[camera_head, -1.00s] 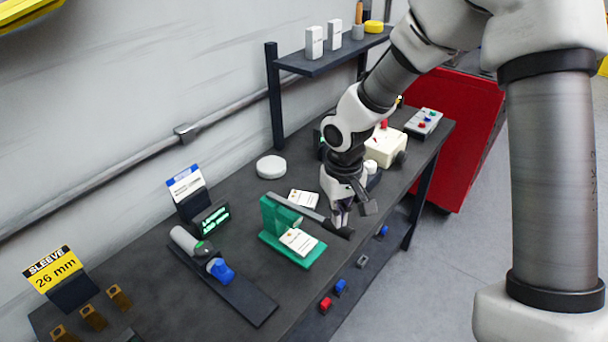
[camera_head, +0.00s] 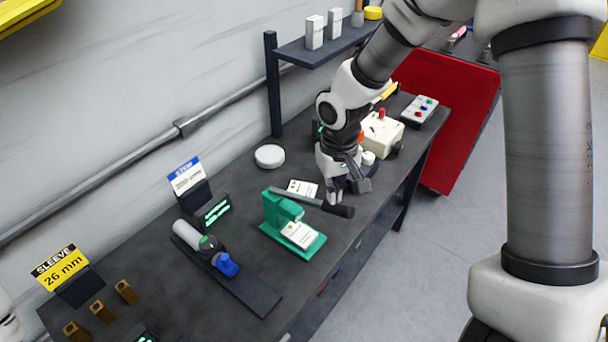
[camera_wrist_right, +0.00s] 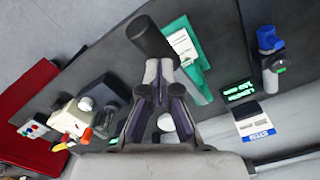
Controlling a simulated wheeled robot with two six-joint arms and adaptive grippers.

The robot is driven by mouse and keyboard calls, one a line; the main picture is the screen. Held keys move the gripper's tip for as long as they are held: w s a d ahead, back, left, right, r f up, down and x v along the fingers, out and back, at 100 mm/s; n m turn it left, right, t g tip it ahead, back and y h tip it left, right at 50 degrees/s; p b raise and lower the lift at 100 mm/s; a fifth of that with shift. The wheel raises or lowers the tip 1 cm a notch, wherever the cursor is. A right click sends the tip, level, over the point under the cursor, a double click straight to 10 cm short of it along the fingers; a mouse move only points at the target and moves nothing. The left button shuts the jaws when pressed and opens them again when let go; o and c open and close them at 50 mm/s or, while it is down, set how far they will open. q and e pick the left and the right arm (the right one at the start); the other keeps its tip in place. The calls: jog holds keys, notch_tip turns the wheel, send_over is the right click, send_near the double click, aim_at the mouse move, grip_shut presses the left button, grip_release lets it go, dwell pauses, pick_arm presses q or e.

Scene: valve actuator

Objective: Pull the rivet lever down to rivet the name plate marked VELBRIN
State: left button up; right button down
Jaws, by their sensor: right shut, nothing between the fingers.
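The green rivet press (camera_head: 276,210) stands on the dark bench. Its grey lever slants slightly down to the right and ends in a black handle (camera_head: 340,210). A white name plate (camera_head: 298,235) lies on the press base; its print is too small to read. My right gripper (camera_head: 333,192) is shut and empty, just behind the lever near the handle. In the right wrist view the shut fingertips (camera_wrist_right: 160,66) point toward the black handle (camera_wrist_right: 149,35); I cannot tell whether they touch. The press (camera_wrist_right: 193,45) shows beside it. My left gripper is out of view.
A second white card (camera_head: 302,187) lies behind the press. A cream box (camera_head: 382,134) with a red knob and a button panel (camera_head: 419,112) are farther back. Left are a fixture with a blue part (camera_head: 227,264) and brass sleeves (camera_head: 102,312). A white disc (camera_head: 269,156) lies near the wall.

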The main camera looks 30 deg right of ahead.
jog(key=shift+w+a+r+p, duration=0.15)
jog(key=shift+w+r+p, duration=0.25)
jog(key=shift+r+p, duration=0.5)
jog(key=shift+w+a+r+p, duration=0.2)
jog(key=shift+w+r+p, duration=0.15)
jog(key=shift+r+p, duration=0.55)
jog(key=shift+w+a+r+p, duration=0.15)
jog(key=shift+w+r+p, duration=0.25)
jog(key=shift+r+p, duration=0.5)
jog(key=shift+w+a+r, duration=0.15)
jog(key=shift+w+r, duration=0.45)
jog(key=shift+r, duration=0.3)
notch_tip(320, 180, up, 5)
